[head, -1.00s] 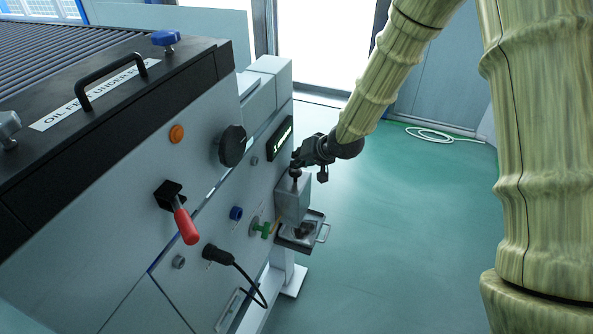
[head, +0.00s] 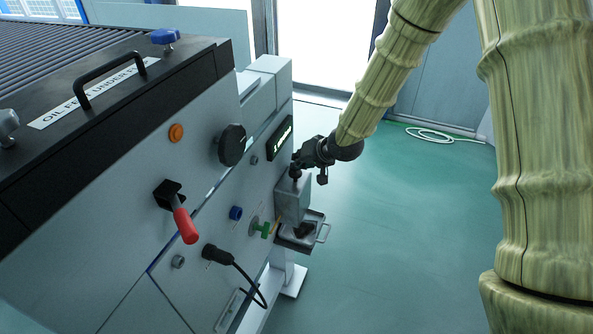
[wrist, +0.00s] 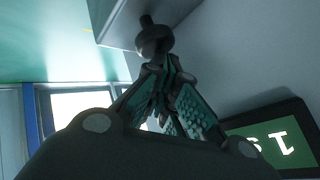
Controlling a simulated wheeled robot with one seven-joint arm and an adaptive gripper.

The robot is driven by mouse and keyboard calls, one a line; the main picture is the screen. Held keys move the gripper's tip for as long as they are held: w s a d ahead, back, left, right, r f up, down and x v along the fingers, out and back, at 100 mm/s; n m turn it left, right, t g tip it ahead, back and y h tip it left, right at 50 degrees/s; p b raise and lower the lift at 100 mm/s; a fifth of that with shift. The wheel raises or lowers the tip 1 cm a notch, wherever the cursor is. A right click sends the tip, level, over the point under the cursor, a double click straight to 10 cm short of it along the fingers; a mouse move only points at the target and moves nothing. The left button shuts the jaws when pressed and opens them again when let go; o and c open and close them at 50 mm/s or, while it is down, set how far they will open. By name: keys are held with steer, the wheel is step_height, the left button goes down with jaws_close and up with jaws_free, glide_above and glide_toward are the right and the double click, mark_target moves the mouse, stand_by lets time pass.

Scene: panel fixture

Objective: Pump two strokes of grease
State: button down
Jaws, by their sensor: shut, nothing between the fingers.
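The grease pump is a grey box (head: 292,200) on the right end of the machine's front panel. A dark round knob on a short stem (head: 295,173) stands on its top. My gripper (head: 297,163) is just above this knob, with its fingers shut and empty. In the wrist view, which looks upside down, the knob (wrist: 155,38) is right at the tips of my shut fingers (wrist: 158,65). I cannot tell whether they touch.
A small tray with a handle (head: 302,240) is under the pump. The panel carries a red lever (head: 185,225), a black knob (head: 232,145), a green valve (head: 262,229) and a cabled plug (head: 215,254). A hose (head: 432,135) lies on the otherwise clear floor to the right.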

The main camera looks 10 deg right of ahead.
steer(key=shift+f+b, duration=0.3)
steer(key=shift+f, duration=0.55)
stand_by(0.9)
steer(key=shift+r, duration=0.15)
steer(key=shift+r+p, duration=1.5)
steer(key=shift+r, duration=0.05)
step_height(320, 180, up, 5)
steer(key=p, duration=0.3)
steer(key=shift+p, duration=0.4)
stand_by(0.4)
